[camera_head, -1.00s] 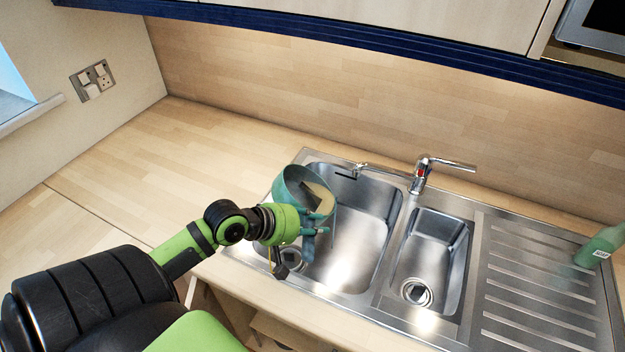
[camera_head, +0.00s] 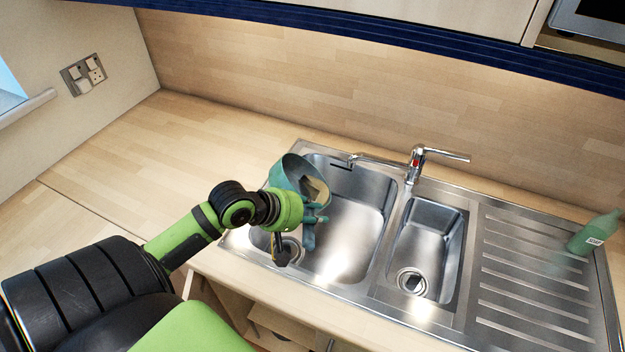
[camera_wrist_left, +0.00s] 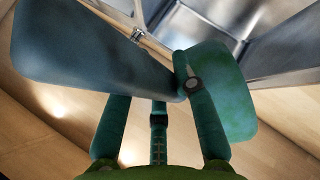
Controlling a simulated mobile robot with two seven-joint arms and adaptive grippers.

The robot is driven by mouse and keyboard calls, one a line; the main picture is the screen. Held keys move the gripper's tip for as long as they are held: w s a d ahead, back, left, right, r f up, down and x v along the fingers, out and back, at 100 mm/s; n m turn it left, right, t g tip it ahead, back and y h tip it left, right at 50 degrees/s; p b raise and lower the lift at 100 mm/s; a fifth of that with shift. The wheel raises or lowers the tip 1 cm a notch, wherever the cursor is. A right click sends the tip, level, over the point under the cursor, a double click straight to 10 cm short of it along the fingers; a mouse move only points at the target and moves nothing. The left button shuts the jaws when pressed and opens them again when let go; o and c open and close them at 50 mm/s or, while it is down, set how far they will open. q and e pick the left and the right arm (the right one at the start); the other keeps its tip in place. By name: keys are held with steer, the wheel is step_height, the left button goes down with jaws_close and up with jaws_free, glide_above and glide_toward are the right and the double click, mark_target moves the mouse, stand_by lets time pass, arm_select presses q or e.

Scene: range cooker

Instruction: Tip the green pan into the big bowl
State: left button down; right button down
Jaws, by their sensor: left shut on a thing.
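The green pan (camera_head: 285,172) is tilted on its side above the left part of the big bowl (camera_head: 362,215) of the sink, its mouth facing right. A tan piece (camera_head: 319,191) and a dark piece show at its mouth; I cannot tell if they are loose. My left gripper (camera_head: 314,219) is shut on the pan at its near side. The exact grip is partly hidden. In the left wrist view, the gripper's fingers (camera_wrist_left: 160,125) are close up, with large blue-green surfaces beyond them. My right gripper is not in view.
A small bowl (camera_head: 436,232) and a ribbed drainer (camera_head: 535,275) lie to the right. The tap (camera_head: 416,165) stands behind, its spout over the big bowl. A green bottle (camera_head: 594,234) stands on the far right. The counter (camera_head: 180,150) left of the sink is clear.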

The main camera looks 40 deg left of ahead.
arm_select(q)
steer(key=shift+w+d+r, duration=0.1)
steer(key=shift+w+r, duration=0.1)
steer(key=shift+r, duration=0.05)
steer(key=shift+w+d+r+g+y, duration=0.15)
steer(key=shift+w+d+g+y, duration=0.15)
steer(key=shift+g+y, duration=0.1)
steer(key=shift+w, duration=0.1)
stand_by(1.4)
steer(key=shift+w+d+r+g+y, duration=0.1)
steer(key=shift+w+d+g+y, duration=0.25)
steer(key=shift+g+y, duration=0.2)
steer(key=shift+w+d+m+g, duration=0.15)
steer(key=shift+w+m+g, duration=0.05)
steer(key=shift+m+g, duration=0.1)
stand_by(0.9)
steer(key=shift+w+d+g+y, duration=0.25)
steer(key=shift+w+y, duration=0.05)
steer(key=shift+y, duration=0.05)
steer(key=shift+w+d, duration=0.1)
steer(key=shift+d, duration=0.05)
stand_by(1.2)
